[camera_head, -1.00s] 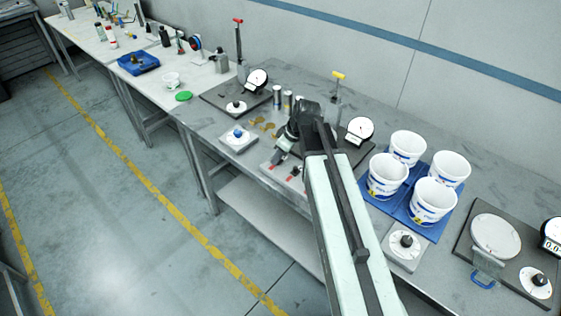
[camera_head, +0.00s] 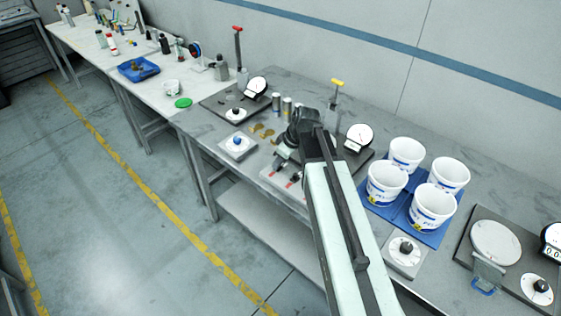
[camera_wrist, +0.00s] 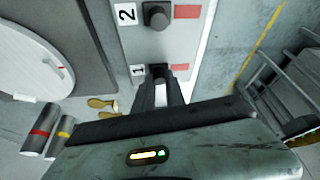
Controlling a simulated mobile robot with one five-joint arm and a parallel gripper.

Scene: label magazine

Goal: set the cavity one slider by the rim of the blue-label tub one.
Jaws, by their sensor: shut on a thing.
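In the wrist view, a grey panel (camera_wrist: 185,45) carries two black slider knobs, marked 1 and 2, each with a red mark at its right. My gripper (camera_wrist: 160,90) is shut on the cavity one slider (camera_wrist: 160,70), the knob by the 1. The cavity two slider (camera_wrist: 156,17) stands free beyond it. In the head view, my gripper (camera_head: 282,158) is over this panel, partly behind my dark wrist. Several white tubs with blue labels stand upright on a blue mat (camera_head: 411,210), including the left one (camera_head: 387,185) and the front one (camera_head: 432,209). I cannot read their numbers.
Dial gauges (camera_head: 359,137) on dark plates and pale knob boxes (camera_head: 404,252) stand around the panel. Striped cylinders (camera_wrist: 40,130) and brass pieces (camera_wrist: 100,103) lie close to my gripper in the wrist view. The floor in front of the bench is clear.

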